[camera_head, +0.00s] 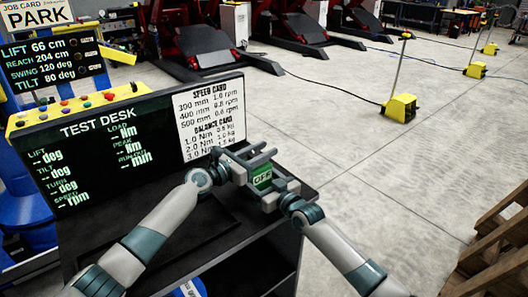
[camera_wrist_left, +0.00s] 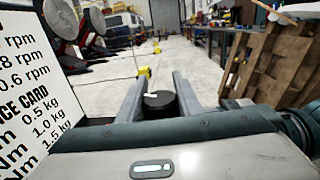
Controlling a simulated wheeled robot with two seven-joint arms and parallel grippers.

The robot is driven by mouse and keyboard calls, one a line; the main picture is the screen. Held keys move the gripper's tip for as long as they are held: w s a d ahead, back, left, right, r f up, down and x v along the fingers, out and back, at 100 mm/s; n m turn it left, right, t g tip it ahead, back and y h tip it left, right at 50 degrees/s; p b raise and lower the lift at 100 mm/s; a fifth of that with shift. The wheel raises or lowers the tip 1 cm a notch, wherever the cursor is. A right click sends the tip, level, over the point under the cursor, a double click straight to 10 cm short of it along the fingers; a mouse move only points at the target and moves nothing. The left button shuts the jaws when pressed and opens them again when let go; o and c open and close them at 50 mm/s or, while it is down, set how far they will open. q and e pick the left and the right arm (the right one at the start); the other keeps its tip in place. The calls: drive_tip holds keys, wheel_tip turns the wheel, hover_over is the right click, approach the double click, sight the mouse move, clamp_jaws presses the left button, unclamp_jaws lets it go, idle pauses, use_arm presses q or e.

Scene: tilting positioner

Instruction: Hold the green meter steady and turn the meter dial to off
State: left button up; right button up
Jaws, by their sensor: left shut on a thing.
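The green meter (camera_head: 262,177) stands at the right end of the desk, and its green face reads OFF. The black round meter dial (camera_wrist_left: 159,103), with a white mark on top, shows in the left wrist view between the two fingers of my left gripper (camera_wrist_left: 159,95). My left gripper (camera_head: 257,157) reaches in from the left over the top of the meter and is shut on the dial. In the head view the fingers cover the dial. My right gripper (camera_head: 276,190) is against the meter from the right; its fingertips are too small and overlapped to show their grip.
The test desk display (camera_head: 110,140) stands close behind my left arm, with a white speed and balance card (camera_head: 208,115) at its right. A wooden pallet (camera_head: 495,250) is at the right edge. Yellow floor units (camera_head: 399,107) stand farther back on mostly clear floor.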

use_arm(q)
drive_tip(key=shift+f, duration=0.15)
drive_tip(key=o, duration=1)
drive_tip(key=shift+o, duration=0.2)
drive_tip(key=shift+a, duration=0.15)
drive_tip(key=v, duration=1.1)
drive_tip(key=shift+s+a, duration=0.25)
drive_tip(key=shift+s, duration=0.05)
